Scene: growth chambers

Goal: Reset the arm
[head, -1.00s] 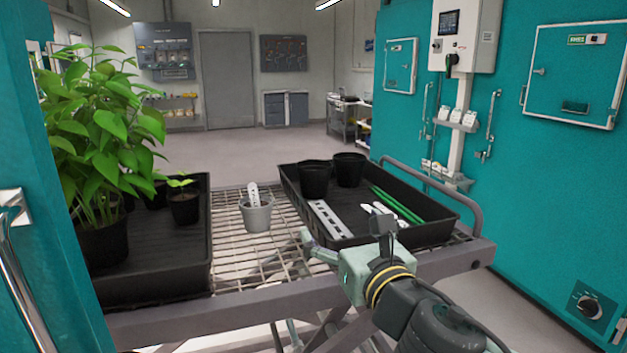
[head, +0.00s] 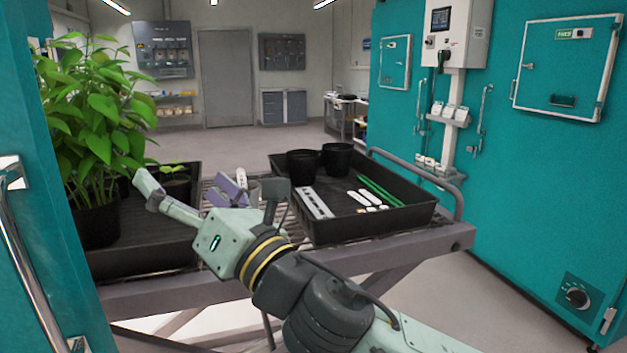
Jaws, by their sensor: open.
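My gripper (head: 188,190) is open, its fingers spread, in front of the cart at the left tray's right side. I see nothing held between the fingers.
The left black tray (head: 150,262) holds a tall leafy plant (head: 95,120) and a seedling (head: 174,172). The right black tray (head: 400,221) holds two black pots (head: 303,166), a white strip (head: 315,203), labels and green stakes (head: 380,188). Teal chambers (head: 545,180) flank the cart.

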